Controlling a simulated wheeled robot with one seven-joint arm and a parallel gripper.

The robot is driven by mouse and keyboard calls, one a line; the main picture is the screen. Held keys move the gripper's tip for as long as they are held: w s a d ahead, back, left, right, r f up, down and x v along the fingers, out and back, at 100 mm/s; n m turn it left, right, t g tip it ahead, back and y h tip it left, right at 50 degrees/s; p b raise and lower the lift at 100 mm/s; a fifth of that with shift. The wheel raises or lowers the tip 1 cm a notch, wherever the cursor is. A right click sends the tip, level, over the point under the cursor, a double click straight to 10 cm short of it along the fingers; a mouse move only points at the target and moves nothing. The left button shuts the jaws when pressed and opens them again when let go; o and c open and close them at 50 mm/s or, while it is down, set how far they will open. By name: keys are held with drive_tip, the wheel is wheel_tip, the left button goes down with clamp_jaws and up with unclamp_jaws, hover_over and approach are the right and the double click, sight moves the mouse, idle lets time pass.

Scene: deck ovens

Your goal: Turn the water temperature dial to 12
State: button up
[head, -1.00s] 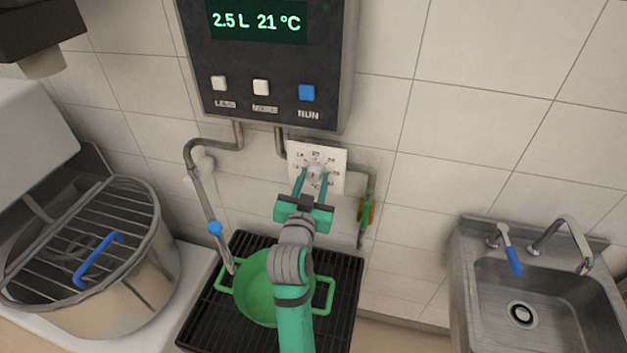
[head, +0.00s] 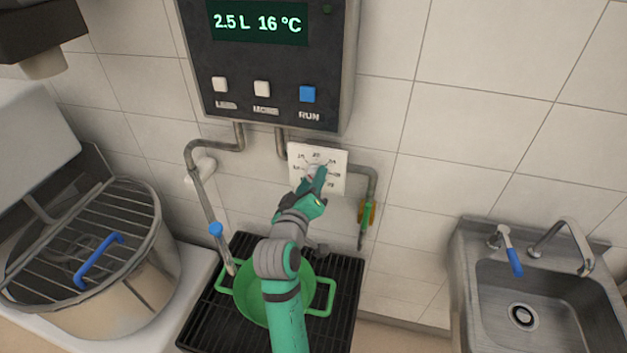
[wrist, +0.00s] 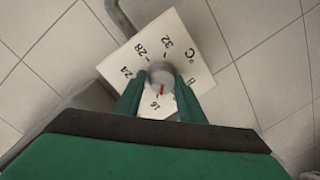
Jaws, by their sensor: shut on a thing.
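The water temperature dial (wrist: 161,74) is a round grey knob with a red pointer on a white square plate (head: 334,157) under the control box. In the wrist view the red pointer lies close to the 16 mark on the plate (wrist: 185,28). My gripper (head: 319,174) is shut on the knob, and its two green fingers (wrist: 158,92) press it from both sides. In the head view my gripper hides most of the knob. The display (head: 258,23) on the control box reads 2.5 L and 16 °C.
White and blue buttons (head: 307,94) sit on the box above the plate. Pipes (head: 365,172) run beside it. A green pot (head: 245,290) stands on a black grate below my arm. A mixing bowl (head: 110,285) is left, a sink (head: 550,300) right.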

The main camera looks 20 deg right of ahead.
drive_tip(key=n, duration=0.5)
drive_tip(key=shift+w+a+f+n+g+h, duration=0.15)
drive_tip(key=shift+a+f+n+g+h, duration=0.15)
drive_tip(key=shift+a+f+n+h, duration=0.1)
drive_tip(key=shift+d+n, duration=0.1)
drive_tip(key=shift+n, duration=0.9)
drive_tip(key=shift+c, duration=0.4)
drive_tip(key=shift+r, duration=0.1)
drive_tip(key=shift+d, duration=0.15)
drive_tip(key=o, duration=1)
drive_tip(key=shift+d, duration=0.1)
drive_tip(key=shift+o, duration=0.2)
drive_tip(key=shift+r, duration=0.1)
drive_tip(key=f+v, duration=0.1)
drive_tip(key=v, duration=0.9)
drive_tip(key=shift+s+a+r, duration=0.35)
drive_tip(key=shift+r, duration=0.05)
